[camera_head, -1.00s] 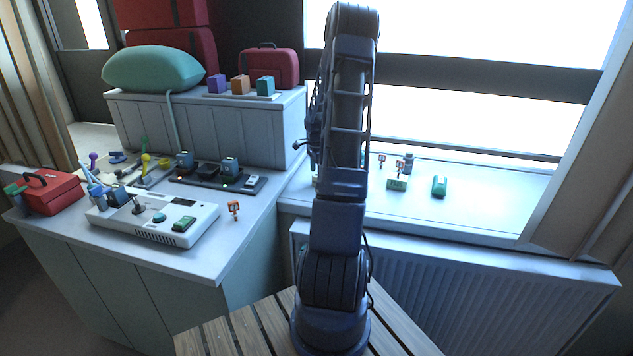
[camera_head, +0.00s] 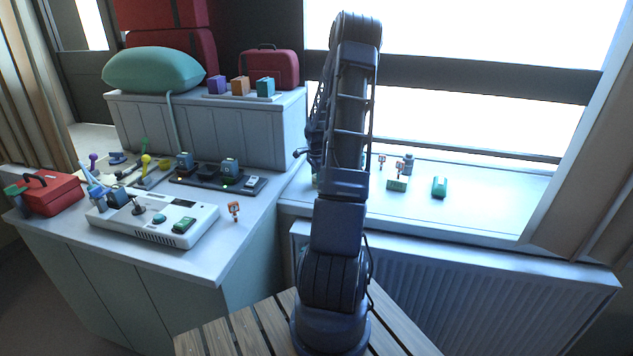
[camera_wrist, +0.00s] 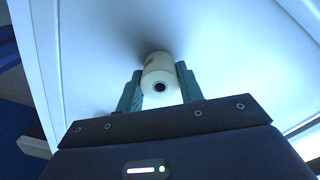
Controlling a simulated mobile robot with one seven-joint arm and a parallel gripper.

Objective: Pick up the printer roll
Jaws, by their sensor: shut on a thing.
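The printer roll (camera_wrist: 159,68) is a cream cylinder with a dark core hole, seen end-on in the wrist view. My gripper (camera_wrist: 160,84) is shut on it, with one greenish finger on each side. A pale surface fills the view behind the roll, with a soft shadow on it close to the roll. I cannot tell whether the roll touches that surface. In the head view my arm stands upright in the middle and hides the gripper and the roll.
A white console (camera_head: 155,218), a red case (camera_head: 50,192) and a dark charging strip (camera_head: 215,178) occupy the left counter. On the window sill (camera_head: 480,205) stand a green object (camera_head: 439,187) and several small items. The sill's right part is clear.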

